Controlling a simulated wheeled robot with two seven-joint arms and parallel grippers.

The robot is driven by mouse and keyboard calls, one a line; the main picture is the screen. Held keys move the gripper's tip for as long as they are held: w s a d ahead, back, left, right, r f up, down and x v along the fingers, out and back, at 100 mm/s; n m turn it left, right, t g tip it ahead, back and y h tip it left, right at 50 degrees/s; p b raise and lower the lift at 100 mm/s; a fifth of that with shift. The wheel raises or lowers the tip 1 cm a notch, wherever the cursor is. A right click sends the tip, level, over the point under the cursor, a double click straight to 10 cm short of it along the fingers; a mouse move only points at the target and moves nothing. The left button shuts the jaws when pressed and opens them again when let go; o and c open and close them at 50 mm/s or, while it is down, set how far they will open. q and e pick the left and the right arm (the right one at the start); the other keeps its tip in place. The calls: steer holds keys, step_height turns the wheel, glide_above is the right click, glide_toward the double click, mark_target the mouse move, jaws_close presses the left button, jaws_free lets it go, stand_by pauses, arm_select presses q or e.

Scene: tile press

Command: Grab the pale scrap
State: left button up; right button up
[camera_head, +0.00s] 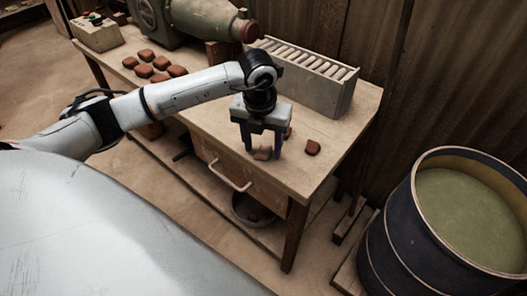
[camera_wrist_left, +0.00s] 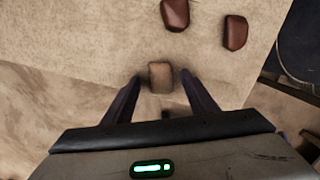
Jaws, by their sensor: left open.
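The pale scrap (camera_head: 263,153) is a small tan block on the bench top near its front edge. In the left wrist view the pale scrap (camera_wrist_left: 160,77) lies between and just beyond the two fingertips. My left gripper (camera_head: 264,154) points down over it, open, with a finger to each side. It also shows in the left wrist view (camera_wrist_left: 162,80), with nothing held. In the head view the fingers partly frame the scrap, and whether they touch it cannot be told. My right gripper is not in view.
Two red-brown pieces lie close by, one at the right (camera_head: 312,147) and one behind the gripper (camera_wrist_left: 175,14). A slotted grey rack (camera_head: 325,92) stands behind. Several red-brown pieces (camera_head: 160,62) lie at the left, near a green machine (camera_head: 200,18). A drum (camera_head: 400,235) stands right.

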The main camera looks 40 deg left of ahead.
arm_select(q)
steer(key=shift+f, duration=0.1)
steer(key=shift+c, duration=0.2)
steer(key=c, duration=1.1)
